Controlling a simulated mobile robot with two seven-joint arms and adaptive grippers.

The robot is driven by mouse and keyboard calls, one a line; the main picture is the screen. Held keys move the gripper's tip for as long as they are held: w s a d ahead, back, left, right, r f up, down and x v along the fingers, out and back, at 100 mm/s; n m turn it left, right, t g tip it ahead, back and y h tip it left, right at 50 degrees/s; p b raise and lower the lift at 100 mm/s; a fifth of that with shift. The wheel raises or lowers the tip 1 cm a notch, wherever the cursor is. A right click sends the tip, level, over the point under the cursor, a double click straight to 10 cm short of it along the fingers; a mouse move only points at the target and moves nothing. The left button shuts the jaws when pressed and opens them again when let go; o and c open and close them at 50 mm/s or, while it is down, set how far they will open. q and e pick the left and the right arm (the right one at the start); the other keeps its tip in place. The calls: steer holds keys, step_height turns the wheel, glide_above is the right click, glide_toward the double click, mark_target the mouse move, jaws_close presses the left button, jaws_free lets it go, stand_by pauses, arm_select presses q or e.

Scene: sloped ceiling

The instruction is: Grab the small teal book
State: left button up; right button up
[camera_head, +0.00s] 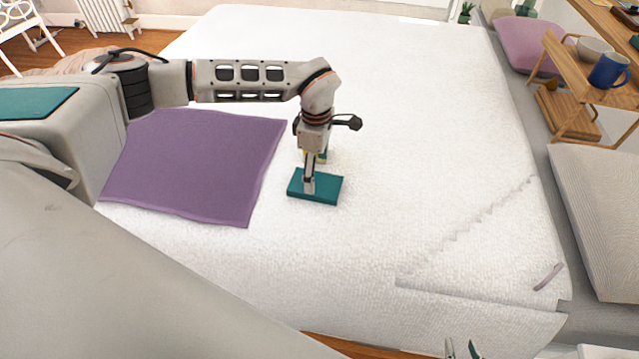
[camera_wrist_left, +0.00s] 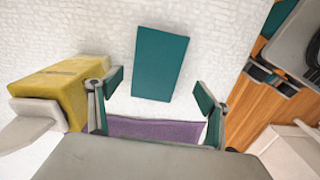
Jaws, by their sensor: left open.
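The small teal book (camera_head: 328,190) lies flat on the white bed. It also shows whole in the left wrist view (camera_wrist_left: 160,62), just beyond my fingertips. My left gripper (camera_head: 309,186) points down over the book in the head view and hides part of it. In the left wrist view its two fingers (camera_wrist_left: 158,90) are apart with nothing between them. I cannot tell the exact height of the fingertips above the book. The tips of my right gripper (camera_head: 462,350) show at the bottom edge of the head view, apart and empty.
A yellow box (camera_wrist_left: 60,88) stands close to my left gripper, partly hidden in the head view. A purple cloth (camera_head: 195,165) lies left of the book. The bed (camera_head: 430,130) is clear to the right. A wooden stand with a blue mug (camera_head: 608,70) is at the far right.

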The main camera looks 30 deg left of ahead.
mark_target(316, 183)
arm_select(q)
steer(key=f, duration=0.6)
steer(key=shift+w+a+f, duration=0.15)
steer(key=shift+w+a, duration=0.1)
steer(key=c, duration=1.3)
